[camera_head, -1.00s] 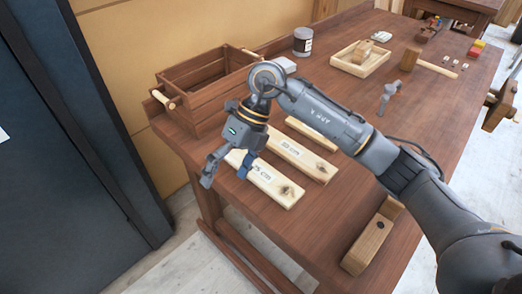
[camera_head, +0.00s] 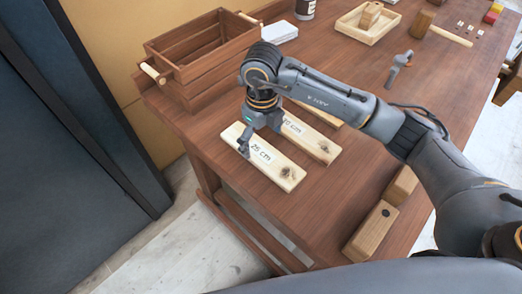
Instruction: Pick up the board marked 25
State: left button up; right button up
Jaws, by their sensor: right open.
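The board marked 25 (camera_head: 285,174) is a pale wooden plank lying flat on the workbench near its front left edge, with a "25 cm" label and a knot at its right end. My right gripper (camera_head: 259,139) is open and points down over the left half of this board, its fingers around or just above it. I cannot tell whether they touch the wood. My left gripper is not in view.
A second board (camera_head: 321,149), its label partly covered, lies just behind, and a third board (camera_head: 325,116) lies beyond it. A slatted wooden crate (camera_head: 185,75) stands at the left. Wooden blocks (camera_head: 370,232) lie at the front right. A shallow tray (camera_head: 365,30) and a mallet (camera_head: 423,22) are farther back.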

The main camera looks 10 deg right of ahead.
aim_at(261, 152)
notch_tip(261, 152, down, 2)
jog(key=shift+a+f+p, duration=0.1)
jog(key=shift+f+p, duration=0.15)
jog(key=shift+p, duration=0.25)
jog(key=shift+f, duration=0.7)
jog(key=c, duration=1.3)
jog(key=shift+c, duration=0.2)
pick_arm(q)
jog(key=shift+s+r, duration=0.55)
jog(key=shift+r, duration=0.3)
pick_arm(e)
jog(key=shift+r, duration=0.1)
